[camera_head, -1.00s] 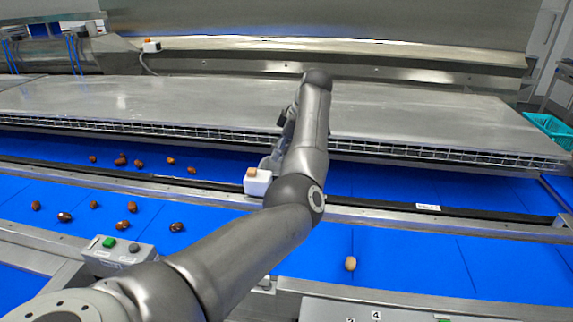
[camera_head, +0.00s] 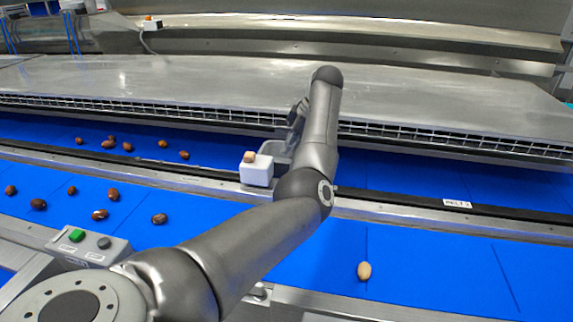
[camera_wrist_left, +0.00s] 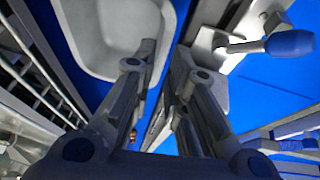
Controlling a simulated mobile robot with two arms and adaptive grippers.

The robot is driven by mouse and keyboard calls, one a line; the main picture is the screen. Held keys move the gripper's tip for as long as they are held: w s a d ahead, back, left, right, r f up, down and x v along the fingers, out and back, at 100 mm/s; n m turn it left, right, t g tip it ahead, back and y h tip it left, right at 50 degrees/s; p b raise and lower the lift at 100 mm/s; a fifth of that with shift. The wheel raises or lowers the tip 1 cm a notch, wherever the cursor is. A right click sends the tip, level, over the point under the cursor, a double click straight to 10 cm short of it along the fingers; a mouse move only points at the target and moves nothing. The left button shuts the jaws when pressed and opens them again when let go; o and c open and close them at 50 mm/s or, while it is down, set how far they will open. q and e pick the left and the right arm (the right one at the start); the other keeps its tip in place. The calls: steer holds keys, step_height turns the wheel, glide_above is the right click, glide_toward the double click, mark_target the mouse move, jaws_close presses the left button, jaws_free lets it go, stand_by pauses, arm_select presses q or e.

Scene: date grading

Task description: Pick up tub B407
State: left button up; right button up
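A pale grey tub (camera_wrist_left: 105,35) shows at the upper left of the left wrist view, with its rounded inside facing the camera. In the head view a grey tub (camera_head: 279,148) is partly hidden behind my left arm, beside a white box. No B407 label is readable. My left gripper (camera_wrist_left: 164,50) is at the tub's rim in the wrist view, fingers apart, one finger over the tub's inside and the other beside its outer edge. I cannot tell whether either touches. In the head view my arm hides most of the gripper. My right gripper is not in view.
The white box (camera_head: 256,174) with an orange-brown top stands left of my arm. Several brown dates lie on the blue belts (camera_head: 420,262); one pale date (camera_head: 364,271) lies at the front. A broad metal cover (camera_head: 450,100) spans the back. A button box (camera_head: 88,246) is at lower left.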

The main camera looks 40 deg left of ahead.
mark_target(281, 172)
arm_select(q)
steer(key=x, duration=0.2)
steer(key=shift+s+a+f, duration=0.15)
steer(key=shift+s+f, duration=0.05)
steer(key=shift+s, duration=0.05)
steer(key=shift+a+f, duration=0.25)
steer(key=shift+f, duration=0.35)
steer(key=p+x, duration=0.1)
steer(key=x, duration=0.3)
steer(key=shift+a+f+p, duration=0.15)
steer(key=shift+a+p, duration=0.05)
steer(key=shift+p, duration=0.2)
steer(key=shift+a+f, duration=0.15)
steer(key=shift+f, duration=0.2)
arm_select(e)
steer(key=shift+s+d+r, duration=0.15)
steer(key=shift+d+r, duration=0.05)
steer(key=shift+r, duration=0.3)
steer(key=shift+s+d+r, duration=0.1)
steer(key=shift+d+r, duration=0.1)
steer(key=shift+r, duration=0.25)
arm_select(q)
steer(key=shift+c, duration=0.3)
jaws_close()
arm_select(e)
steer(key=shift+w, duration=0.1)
arm_select(q)
steer(key=shift+r, duration=0.1)
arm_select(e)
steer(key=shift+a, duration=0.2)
